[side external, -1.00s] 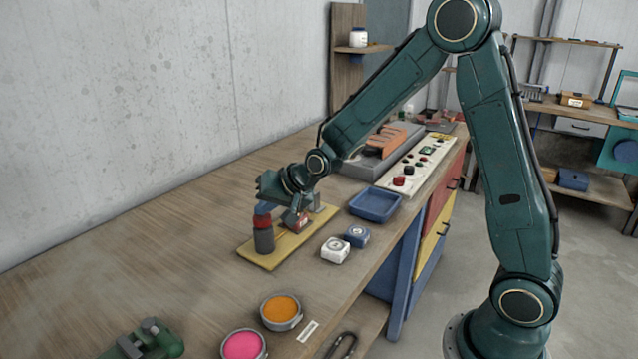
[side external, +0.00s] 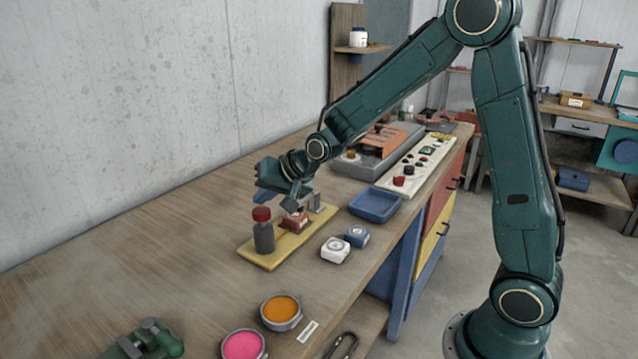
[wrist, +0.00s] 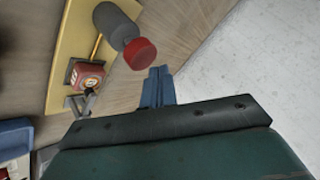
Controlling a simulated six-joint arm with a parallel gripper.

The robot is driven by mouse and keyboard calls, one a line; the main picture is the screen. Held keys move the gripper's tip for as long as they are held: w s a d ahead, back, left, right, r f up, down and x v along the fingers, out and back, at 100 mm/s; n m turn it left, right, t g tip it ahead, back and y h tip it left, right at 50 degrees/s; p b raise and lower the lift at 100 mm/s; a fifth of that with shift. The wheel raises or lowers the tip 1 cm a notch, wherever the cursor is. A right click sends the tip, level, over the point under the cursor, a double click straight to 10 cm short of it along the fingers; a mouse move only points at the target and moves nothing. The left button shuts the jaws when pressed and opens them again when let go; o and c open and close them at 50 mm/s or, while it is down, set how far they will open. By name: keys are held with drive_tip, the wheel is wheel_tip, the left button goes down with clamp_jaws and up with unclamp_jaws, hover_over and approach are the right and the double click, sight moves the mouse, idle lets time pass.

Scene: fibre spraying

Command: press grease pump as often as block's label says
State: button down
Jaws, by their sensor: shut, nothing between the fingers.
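The grease pump is a grey cylinder (side external: 264,238) with a red cap (side external: 261,214), upright on a yellow board (side external: 262,258). In the wrist view its red cap (wrist: 140,53) is close to my fingertips. A red block (side external: 296,221) with a pale label sits on the same board; its label marks (wrist: 89,76) are too small to read. My gripper (side external: 264,194) is shut and empty, its blue fingers just above the cap with a small gap. Its fingers (wrist: 157,87) also show in the wrist view.
A white block (side external: 335,250) and a blue block (side external: 357,236) with round marks stand right of the board. A blue tray (side external: 375,205) lies behind them. Orange (side external: 281,310) and pink (side external: 243,346) pots stand in front.

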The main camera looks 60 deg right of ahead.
sight(266, 212)
drive_tip(key=shift+r, duration=0.1)
drive_tip(key=shift+r, duration=2.4)
drive_tip(key=s+r+n+g, duration=0.1)
drive_tip(key=s+n, duration=0.3)
drive_tip(key=s, duration=1.2)
drive_tip(key=s+a+r+n+g+h, duration=0.1)
drive_tip(key=s+r+n+g, duration=0.1)
drive_tip(key=s, duration=1.4)
wheel_tip(266, 212, up, 2)
drive_tip(key=shift+s+r+n+g, duration=0.1)
drive_tip(key=shift+s+n+g, duration=0.2)
drive_tip(key=shift+n, duration=0.6)
drive_tip(key=shift+w, duration=0.15)
